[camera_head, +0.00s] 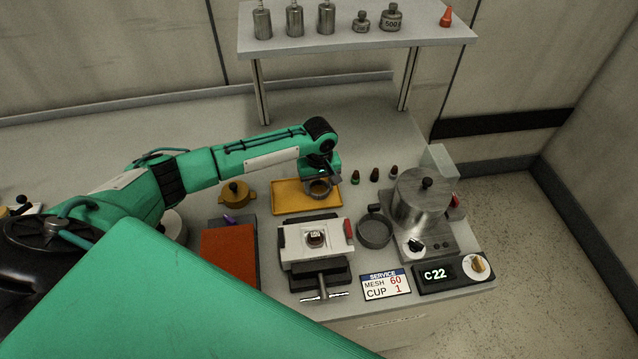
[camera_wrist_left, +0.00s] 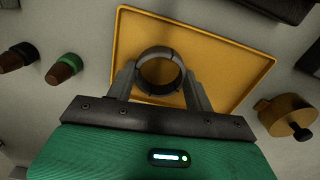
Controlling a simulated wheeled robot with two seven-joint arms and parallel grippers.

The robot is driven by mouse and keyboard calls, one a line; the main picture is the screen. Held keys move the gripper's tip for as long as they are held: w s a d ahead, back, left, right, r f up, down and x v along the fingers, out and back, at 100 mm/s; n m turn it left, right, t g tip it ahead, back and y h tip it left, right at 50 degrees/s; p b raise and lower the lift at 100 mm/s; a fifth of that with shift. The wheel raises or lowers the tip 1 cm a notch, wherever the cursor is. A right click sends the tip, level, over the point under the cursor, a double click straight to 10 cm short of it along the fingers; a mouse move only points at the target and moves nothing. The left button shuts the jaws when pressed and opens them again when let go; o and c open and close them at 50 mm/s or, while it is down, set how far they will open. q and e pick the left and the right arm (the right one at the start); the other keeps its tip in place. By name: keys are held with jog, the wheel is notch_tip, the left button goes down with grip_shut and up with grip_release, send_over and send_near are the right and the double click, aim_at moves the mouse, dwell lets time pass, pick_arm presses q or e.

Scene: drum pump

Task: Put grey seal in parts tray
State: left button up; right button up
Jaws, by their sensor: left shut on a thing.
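The grey seal (camera_wrist_left: 160,53) is a ring between the two fingers of my left gripper (camera_wrist_left: 160,85), which is shut on it. In the head view the left gripper (camera_head: 320,184) is over the right part of the yellow parts tray (camera_head: 285,204), with the grey seal (camera_head: 320,195) below it. In the wrist view the tray (camera_wrist_left: 235,65) lies behind the ring and looks otherwise empty. I cannot tell whether the seal touches the tray floor. My right gripper is not in view; a green arm part covers the lower left of the head view.
A brass pot (camera_head: 235,194) stands left of the tray. Several small dark bottles (camera_head: 374,175) stand to its right. A white vise-like fixture (camera_head: 316,240) is in front, beside a round sieve (camera_head: 375,232) and a steel vessel (camera_head: 420,200). A raised shelf (camera_head: 345,43) is behind.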

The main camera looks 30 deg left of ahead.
pick_arm(q)
jog(key=shift+f+p, duration=0.1)
jog(key=shift+p, duration=0.25)
dwell(0.4)
dwell(0.3)
jog(key=o, duration=1.4)
jog(key=shift+c, duration=0.2)
jog(key=shift+r, duration=0.2)
jog(key=shift+w+d+r+p, duration=0.1)
jog(key=shift+r+p, duration=0.65)
jog(key=shift+p, duration=0.25)
jog(key=shift+r+p, duration=0.8)
jog(key=shift+p, duration=0.05)
notch_tip(320, 180, up, 5)
jog(key=p, duration=0.5)
jog(key=shift+f, duration=0.2)
